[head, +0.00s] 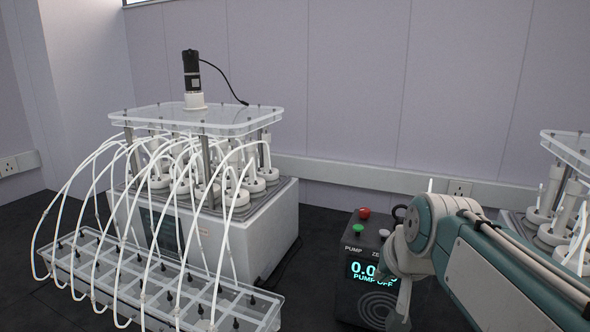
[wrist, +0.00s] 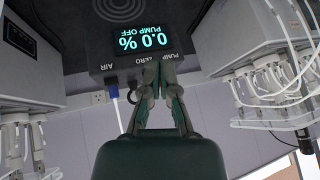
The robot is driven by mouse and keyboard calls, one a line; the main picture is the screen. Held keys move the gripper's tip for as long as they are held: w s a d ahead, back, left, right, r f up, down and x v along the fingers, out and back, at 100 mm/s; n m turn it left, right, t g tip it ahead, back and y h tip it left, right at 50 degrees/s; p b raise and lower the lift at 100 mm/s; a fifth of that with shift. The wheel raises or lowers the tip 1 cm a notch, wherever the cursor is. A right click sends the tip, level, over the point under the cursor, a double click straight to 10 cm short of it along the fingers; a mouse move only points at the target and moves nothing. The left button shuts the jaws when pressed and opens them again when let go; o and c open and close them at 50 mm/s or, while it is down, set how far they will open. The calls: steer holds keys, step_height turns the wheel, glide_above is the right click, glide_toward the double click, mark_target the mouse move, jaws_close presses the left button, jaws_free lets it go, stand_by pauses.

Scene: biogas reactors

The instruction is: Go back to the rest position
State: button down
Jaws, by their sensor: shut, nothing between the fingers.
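My gripper (wrist: 158,72) shows in the wrist view with its two fingers together and nothing between them. Its tips appear close to the front of the pump box (wrist: 90,50), whose display reads 0.0 % and PUMP OFF; I cannot tell whether they touch it. In the head view my arm comes in from the right and partly covers the pump box (head: 340,290). A red button (head: 365,213) and a green button (head: 358,229) sit on its top. The gripper's fingers are not clear in the head view.
A biogas reactor unit (head: 262,235) with white tubes stands left of the pump box, a clear tube rack (head: 235,305) before it. A second reactor (head: 565,145) stands at the right, behind my arm. A wall with a socket rail (head: 350,174) runs behind. Dark bench shows between.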

steer(key=s+f+n, duration=0.1)
steer(key=s+f, duration=0.3)
steer(key=s, duration=0.4)
steer(key=s+f+n+g+h, duration=0.1)
steer(key=s+f, duration=0.4)
steer(key=s, duration=0.2)
steer(key=shift+s+d+f+n, duration=0.3)
steer(key=shift+s+d, duration=0.05)
steer(key=shift+d, duration=0.05)
